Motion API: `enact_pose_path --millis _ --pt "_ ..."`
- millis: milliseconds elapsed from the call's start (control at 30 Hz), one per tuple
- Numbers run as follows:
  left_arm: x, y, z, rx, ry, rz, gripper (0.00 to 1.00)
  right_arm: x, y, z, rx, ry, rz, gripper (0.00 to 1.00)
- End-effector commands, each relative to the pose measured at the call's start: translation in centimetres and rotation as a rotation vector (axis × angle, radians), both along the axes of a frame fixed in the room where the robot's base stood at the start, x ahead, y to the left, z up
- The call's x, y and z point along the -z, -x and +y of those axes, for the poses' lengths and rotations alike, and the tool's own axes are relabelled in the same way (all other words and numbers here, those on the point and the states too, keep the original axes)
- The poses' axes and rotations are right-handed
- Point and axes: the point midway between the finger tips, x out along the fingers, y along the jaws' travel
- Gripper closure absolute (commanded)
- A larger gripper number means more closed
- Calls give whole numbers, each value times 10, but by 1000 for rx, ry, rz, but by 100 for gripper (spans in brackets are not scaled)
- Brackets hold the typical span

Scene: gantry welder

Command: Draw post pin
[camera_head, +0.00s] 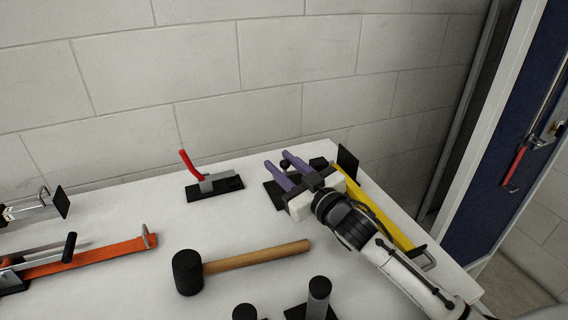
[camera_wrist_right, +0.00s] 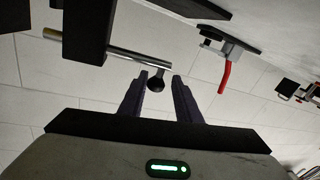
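In the right wrist view a grey pin (camera_wrist_right: 120,49) with a black ball knob (camera_wrist_right: 155,83) runs through a dark post block (camera_wrist_right: 86,28). My right gripper (camera_wrist_right: 160,77) has its two purple fingers apart, and the knob shows in the gap between the fingertips. I cannot tell whether either finger touches it. In the head view my right gripper (camera_head: 279,162) reaches over the back of the white table, with the dark knob (camera_head: 285,164) by its fingertips. The gripper covers much of the post and its black base (camera_head: 275,194). My left gripper is out of view.
A red-handled clamp (camera_head: 208,185) stands left of my right gripper. A mallet (camera_head: 188,271) lies in front. Black posts (camera_head: 319,289) stand at the front edge. A wall is behind.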

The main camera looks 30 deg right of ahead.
Motion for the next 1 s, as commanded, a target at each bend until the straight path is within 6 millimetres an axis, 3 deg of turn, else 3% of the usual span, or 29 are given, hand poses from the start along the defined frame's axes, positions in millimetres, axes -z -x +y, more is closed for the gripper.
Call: enact_pose_path --millis 433,800,1000 --pt "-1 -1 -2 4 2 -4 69 2 8 -3 5 0 4 62" --pt "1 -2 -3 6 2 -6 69 2 73 -5 2 -1 4 62" --pt "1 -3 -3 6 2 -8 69 2 96 -7 3 -1 3 62"
